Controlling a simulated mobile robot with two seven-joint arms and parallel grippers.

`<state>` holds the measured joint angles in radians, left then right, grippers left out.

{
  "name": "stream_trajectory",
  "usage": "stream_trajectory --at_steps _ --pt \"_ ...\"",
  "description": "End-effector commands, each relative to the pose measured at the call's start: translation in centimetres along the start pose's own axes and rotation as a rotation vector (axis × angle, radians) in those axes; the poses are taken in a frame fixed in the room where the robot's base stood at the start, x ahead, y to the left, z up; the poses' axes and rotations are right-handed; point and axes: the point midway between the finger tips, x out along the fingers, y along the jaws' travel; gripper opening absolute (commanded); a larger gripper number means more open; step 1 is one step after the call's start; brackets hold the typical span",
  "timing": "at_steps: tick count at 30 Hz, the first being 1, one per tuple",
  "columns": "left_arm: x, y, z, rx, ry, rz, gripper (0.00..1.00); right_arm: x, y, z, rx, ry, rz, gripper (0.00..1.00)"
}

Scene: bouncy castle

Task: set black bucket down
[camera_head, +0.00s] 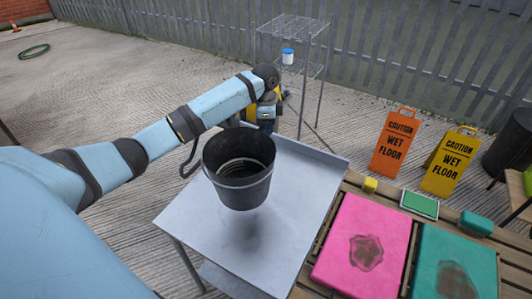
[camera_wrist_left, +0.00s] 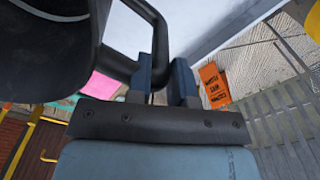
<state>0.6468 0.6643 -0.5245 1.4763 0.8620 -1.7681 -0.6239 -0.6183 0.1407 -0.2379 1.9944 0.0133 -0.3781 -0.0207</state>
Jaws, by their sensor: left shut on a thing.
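The black bucket (camera_head: 238,172) is upright above the grey metal table (camera_head: 300,165), with a dark shadow on the tabletop below it. It looks held a little above the surface. My left gripper (camera_head: 265,118) is at the bucket's far side, mostly hidden behind its rim. In the left wrist view the gripper (camera_wrist_left: 162,85) is shut on the bucket's black handle (camera_wrist_left: 150,35), and the bucket (camera_wrist_left: 45,50) fills the upper left. My right gripper is not in view.
A wooden slatted table at right holds a pink mat (camera_head: 365,240), a teal mat (camera_head: 455,265), a yellow sponge (camera_head: 370,185) and a teal block (camera_head: 476,222). Orange (camera_head: 395,145) and yellow (camera_head: 452,162) caution signs stand behind. A wire rack (camera_head: 293,28) stands beyond. The metal table's surface is otherwise clear.

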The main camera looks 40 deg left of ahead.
Motion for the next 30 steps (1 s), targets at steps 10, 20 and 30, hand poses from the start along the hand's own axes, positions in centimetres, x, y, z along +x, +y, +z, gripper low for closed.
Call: stream_trajectory --at_steps 10,20,30 --pt "6.7 0.0 0.2 0.0 0.0 0.0 0.0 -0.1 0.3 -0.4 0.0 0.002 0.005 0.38" --pt "10.2 0.0 0.2 -0.002 -0.001 0.001 0.0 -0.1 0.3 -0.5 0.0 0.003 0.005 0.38" --pt "11.3 -0.1 0.3 0.0 0.0 -0.002 0.0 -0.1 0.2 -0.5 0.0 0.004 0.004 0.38"
